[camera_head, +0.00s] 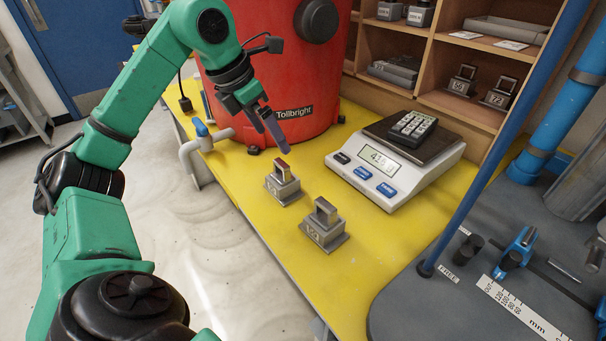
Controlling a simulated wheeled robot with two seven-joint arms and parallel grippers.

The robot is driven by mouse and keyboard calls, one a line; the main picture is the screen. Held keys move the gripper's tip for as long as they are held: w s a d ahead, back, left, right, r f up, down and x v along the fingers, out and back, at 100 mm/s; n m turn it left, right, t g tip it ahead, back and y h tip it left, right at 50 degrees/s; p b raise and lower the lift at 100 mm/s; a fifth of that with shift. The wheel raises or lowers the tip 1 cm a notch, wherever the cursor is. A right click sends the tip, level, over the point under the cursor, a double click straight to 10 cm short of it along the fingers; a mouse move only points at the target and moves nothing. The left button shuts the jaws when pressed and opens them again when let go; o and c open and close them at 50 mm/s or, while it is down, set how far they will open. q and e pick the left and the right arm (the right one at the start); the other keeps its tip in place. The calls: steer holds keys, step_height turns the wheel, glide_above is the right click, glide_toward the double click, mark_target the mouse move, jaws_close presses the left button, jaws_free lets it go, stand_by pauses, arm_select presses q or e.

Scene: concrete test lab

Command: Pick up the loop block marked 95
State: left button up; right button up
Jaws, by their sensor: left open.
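Two grey metal loop blocks stand upright on the yellow bench top (345,270). The farther loop block (283,187) has a reddish tint on its loop. The nearer loop block (324,227) stands to its right, closer to the front. Both have markings on their front faces, too small to read surely, so I cannot tell which is 95. My left gripper (279,143) comes down from the upper left, its fingers just above the farther block's loop. It is open and appears empty, seen almost edge-on. My right gripper is not in view.
A red drum (255,80) stands behind the gripper. A white scale (405,175) carrying a dark keypad device (413,127) is at right. Shelves behind hold more loop blocks (462,80). A blue post (500,150) and grey table (440,315) bound the right side.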

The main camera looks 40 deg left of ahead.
mark_target(286, 172)
arm_select(q)
steer(key=x, duration=0.2)
steer(key=s+b+x, duration=0.1)
steer(key=x, duration=0.3)
steer(key=shift+s+a+f+b, duration=0.1)
steer(key=shift+a+f+b, duration=0.1)
steer(key=shift+f+b, duration=0.1)
steer(key=x, duration=0.6)
steer(key=shift+f, duration=0.2)
steer(key=shift+w+f, duration=0.2)
steer(key=shift+w, duration=0.1)
steer(key=shift+c, duration=0.6)
steer(key=shift+r, duration=0.1)
jaws_close()
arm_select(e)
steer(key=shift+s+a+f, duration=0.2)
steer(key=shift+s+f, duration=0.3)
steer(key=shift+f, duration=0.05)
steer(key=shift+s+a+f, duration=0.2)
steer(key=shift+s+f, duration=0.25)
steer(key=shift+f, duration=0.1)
